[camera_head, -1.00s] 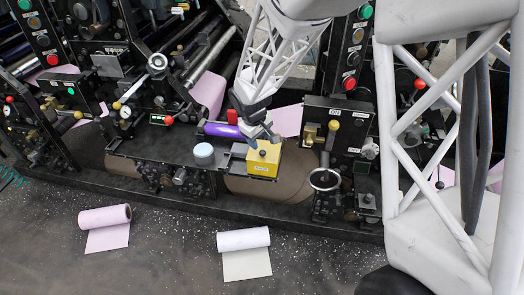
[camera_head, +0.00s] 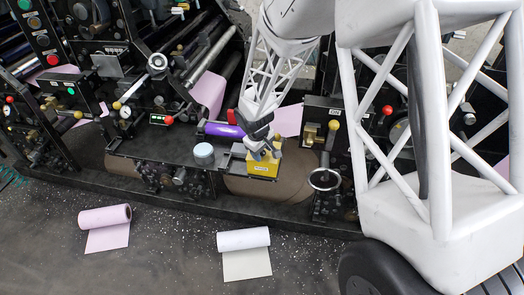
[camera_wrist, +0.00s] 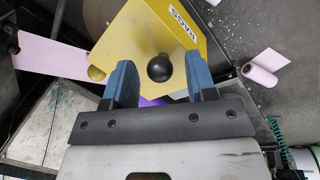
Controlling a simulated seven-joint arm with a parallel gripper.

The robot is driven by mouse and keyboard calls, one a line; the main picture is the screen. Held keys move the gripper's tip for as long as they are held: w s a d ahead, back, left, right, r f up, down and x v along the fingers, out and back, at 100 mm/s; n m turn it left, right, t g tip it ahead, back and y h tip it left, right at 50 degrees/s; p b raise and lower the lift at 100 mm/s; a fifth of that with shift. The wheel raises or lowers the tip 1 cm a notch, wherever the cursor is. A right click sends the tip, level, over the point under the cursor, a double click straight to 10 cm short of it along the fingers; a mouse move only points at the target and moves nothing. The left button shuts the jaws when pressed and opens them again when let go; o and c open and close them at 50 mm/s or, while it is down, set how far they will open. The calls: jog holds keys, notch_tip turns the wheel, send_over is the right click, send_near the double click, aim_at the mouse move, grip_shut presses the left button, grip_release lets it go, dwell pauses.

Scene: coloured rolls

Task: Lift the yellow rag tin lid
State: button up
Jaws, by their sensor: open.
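The yellow rag tin (camera_head: 262,168) stands on the dark shelf of the machine in the head view. Its yellow lid (camera_wrist: 140,40), with a round black knob (camera_wrist: 160,68), fills the upper middle of the wrist view. My gripper (camera_head: 270,153) is just above the tin. In the wrist view my gripper (camera_wrist: 158,85) is open, with its two blue fingers apart, one on each side of the knob. I cannot tell whether either finger touches the lid. In the head view the gripper hides part of the lid.
A purple roll (camera_head: 222,130) lies left of the tin, and a pale blue round container (camera_head: 203,154) stands left on the shelf. A handwheel (camera_head: 324,180) is to the right. A pink roll (camera_head: 105,217) and a white roll (camera_head: 243,239) lie on the floor.

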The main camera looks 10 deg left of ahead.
grip_shut()
jog(key=shift+r, duration=0.1)
dwell(0.4)
jog(key=shift+w+r+g, duration=0.3)
jog(key=shift+r+g, duration=0.2)
jog(key=shift+g, duration=0.15)
jog(key=shift+w+r+g, duration=0.3)
jog(key=shift+r+g, duration=0.15)
jog(key=shift+g, duration=0.2)
jog(key=shift+w+r+g, duration=0.85)
jog(key=shift+r+g, duration=0.1)
jog(key=shift+g, duration=0.45)
jog(key=shift+w+r, duration=0.3)
jog(key=shift+w, duration=0.05)
grip_release()
